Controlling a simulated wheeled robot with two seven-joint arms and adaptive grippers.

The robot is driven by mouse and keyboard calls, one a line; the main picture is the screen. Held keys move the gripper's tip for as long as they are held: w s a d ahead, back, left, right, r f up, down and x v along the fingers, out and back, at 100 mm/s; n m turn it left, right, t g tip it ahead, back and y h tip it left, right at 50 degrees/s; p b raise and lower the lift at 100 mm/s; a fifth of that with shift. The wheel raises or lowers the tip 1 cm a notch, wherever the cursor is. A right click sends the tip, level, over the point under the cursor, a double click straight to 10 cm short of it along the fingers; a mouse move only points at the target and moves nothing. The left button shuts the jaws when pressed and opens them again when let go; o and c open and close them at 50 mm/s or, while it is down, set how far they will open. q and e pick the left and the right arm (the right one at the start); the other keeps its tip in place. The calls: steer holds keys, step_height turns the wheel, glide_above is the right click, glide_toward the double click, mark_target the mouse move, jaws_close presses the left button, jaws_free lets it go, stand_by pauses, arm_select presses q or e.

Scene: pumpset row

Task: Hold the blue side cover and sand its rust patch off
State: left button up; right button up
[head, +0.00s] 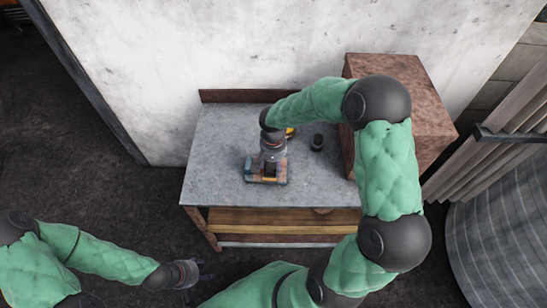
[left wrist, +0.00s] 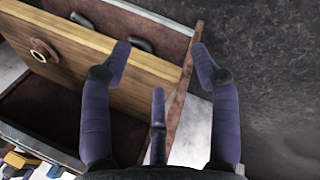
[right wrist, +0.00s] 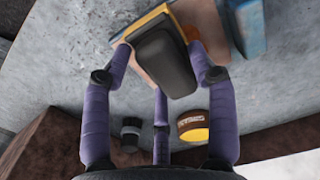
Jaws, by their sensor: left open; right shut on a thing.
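The blue side cover (head: 253,163) lies on the bench top, near its front edge. A blue piece also shows in the right wrist view (right wrist: 249,26). My right gripper (head: 270,162) is over it, shut on a block with a dark grey grip (right wrist: 165,62). The block has a tan base, with yellow and blue edging beside it; I cannot tell whether that edging belongs to the cover. My left gripper (head: 203,273) is open and empty, low in front of the bench and apart from the cover.
The grey bench (head: 215,150) has a wooden board (left wrist: 110,58) below its top. A large brown box (head: 430,110) is at right. The bench's left part is clear.

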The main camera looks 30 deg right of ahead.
steer(key=shift+s+a, duration=0.3)
steer(key=shift+s, duration=0.15)
arm_select(q)
steer(key=shift+c, duration=0.3)
